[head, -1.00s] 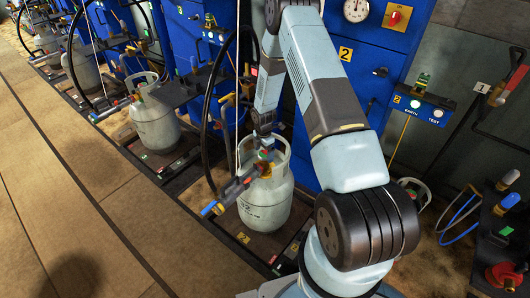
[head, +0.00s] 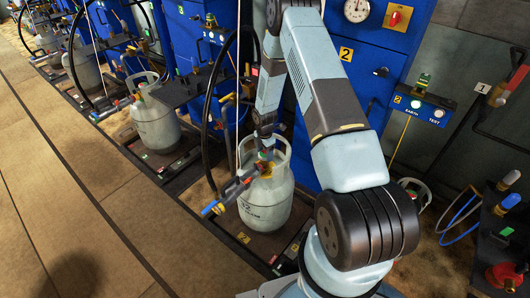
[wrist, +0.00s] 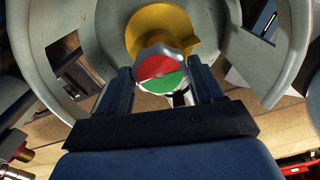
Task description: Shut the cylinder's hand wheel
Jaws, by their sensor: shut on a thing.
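The cylinder (head: 262,207) is a pale grey gas bottle with a collar, standing upright on the scale in the head view. Its hand wheel (wrist: 161,72) has a red and green top and sits on a yellow valve body (wrist: 176,27) inside the collar (wrist: 228,55) in the wrist view. My gripper (wrist: 161,80) reaches down into the collar from above, with one dark finger on each side of the wheel, and is shut on it. In the head view my gripper (head: 264,140) hides most of the wheel.
A filling head with a blue-tipped handle (head: 209,208) hangs at the cylinder's left, with a black hose (head: 206,120). A blue cabinet (head: 350,60) stands behind. Another cylinder (head: 155,122) stands further left. The floor (head: 80,200) at left is clear.

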